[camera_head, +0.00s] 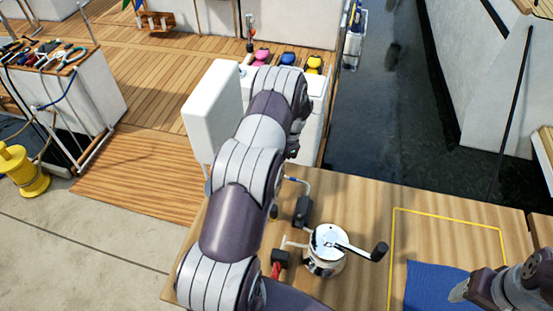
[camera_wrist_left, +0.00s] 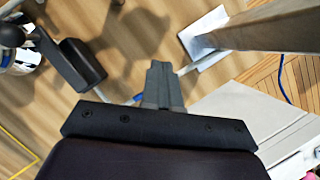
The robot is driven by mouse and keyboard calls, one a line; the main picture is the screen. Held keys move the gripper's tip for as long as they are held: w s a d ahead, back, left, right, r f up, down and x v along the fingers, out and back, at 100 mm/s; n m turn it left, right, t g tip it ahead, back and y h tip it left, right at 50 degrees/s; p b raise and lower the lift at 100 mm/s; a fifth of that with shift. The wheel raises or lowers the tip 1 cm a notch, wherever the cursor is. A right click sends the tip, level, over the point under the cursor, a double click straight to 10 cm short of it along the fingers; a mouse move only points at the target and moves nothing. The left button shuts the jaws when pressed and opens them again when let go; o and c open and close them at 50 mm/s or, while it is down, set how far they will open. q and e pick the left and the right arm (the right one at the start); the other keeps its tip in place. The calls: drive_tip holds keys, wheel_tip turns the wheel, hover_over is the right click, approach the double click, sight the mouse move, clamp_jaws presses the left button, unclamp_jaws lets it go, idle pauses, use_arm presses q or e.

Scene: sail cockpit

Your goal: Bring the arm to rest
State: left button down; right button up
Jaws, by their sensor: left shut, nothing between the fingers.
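My left arm (camera_head: 240,190) reaches up from the bottom of the head view and bends over at the white locker. Its gripper is hidden behind the arm there. In the left wrist view my left gripper (camera_wrist_left: 164,82) shows with its two grey fingers together and nothing between them. It points at the wooden table (camera_wrist_left: 115,35), apart from the black block (camera_wrist_left: 75,62) to its left. My right arm enters at the lower right of the head view, and its end (camera_head: 460,292) is over the blue cloth (camera_head: 428,285). Its finger opening cannot be made out.
A winch (camera_head: 326,250) with a black-handled crank stands on the table, right of my left arm. A black block (camera_head: 302,209) and thin tube are close to the arm. A white locker (camera_head: 212,112) stands beyond.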

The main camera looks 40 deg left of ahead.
use_arm(q)
drive_tip(key=shift+w+d+p, duration=0.25)
drive_tip(key=shift+w+p, duration=0.1)
drive_tip(key=shift+w, duration=0.05)
use_arm(e)
wheel_tip(320, 180, up, 2)
drive_tip(key=shift+s, duration=0.15)
